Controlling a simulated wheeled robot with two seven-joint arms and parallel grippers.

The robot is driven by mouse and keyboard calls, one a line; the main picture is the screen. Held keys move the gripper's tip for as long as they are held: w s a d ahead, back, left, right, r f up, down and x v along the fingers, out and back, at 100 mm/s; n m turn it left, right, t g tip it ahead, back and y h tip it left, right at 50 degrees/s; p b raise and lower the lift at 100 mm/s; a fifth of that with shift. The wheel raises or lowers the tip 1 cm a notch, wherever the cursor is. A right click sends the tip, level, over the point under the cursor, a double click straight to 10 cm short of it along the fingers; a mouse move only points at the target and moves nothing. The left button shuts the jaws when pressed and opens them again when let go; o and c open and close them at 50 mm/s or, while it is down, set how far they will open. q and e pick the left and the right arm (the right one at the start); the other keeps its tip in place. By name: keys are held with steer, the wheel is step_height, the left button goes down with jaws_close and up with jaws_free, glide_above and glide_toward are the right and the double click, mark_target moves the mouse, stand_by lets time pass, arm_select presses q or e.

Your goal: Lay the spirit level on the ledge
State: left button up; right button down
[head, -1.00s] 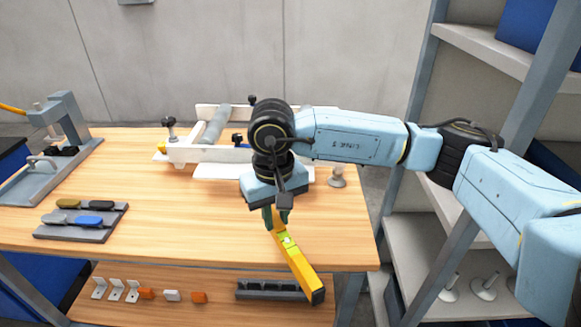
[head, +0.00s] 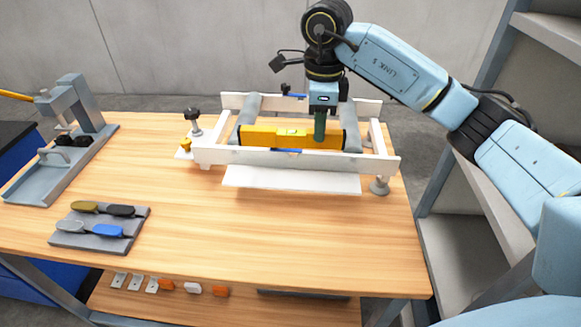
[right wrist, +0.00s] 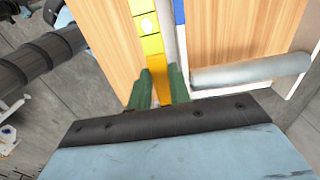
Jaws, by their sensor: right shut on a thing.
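The yellow spirit level (head: 265,136) is held roughly level over the white roller frame, behind its front rail (head: 230,155). It lies left to right in the head view, with a green vial window near its middle. My right gripper (head: 320,128) is shut on it right of centre, its green fingers pointing down. In the right wrist view the level (right wrist: 151,45) runs between the fingers (right wrist: 160,88). A flat white ledge (head: 290,181) projects along the front of the frame. I cannot tell whether the level touches the frame. My left gripper is not in view.
Grey rollers (head: 247,112) stand at the frame's ends; one shows in the right wrist view (right wrist: 250,72). A black-knobbed clamp (head: 194,120) is at its left. A grey tool tray (head: 98,232) and a press (head: 75,130) are on the left. The front wooden tabletop (head: 250,230) is clear.

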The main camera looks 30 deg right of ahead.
step_height(320, 180, down, 10)
steer(key=shift+r, duration=0.2)
stand_by(0.3)
steer(key=c, duration=1.3)
jaws_free()
steer(key=shift+f, duration=0.15)
step_height(320, 180, up, 12)
steer(key=shift+r, duration=0.15)
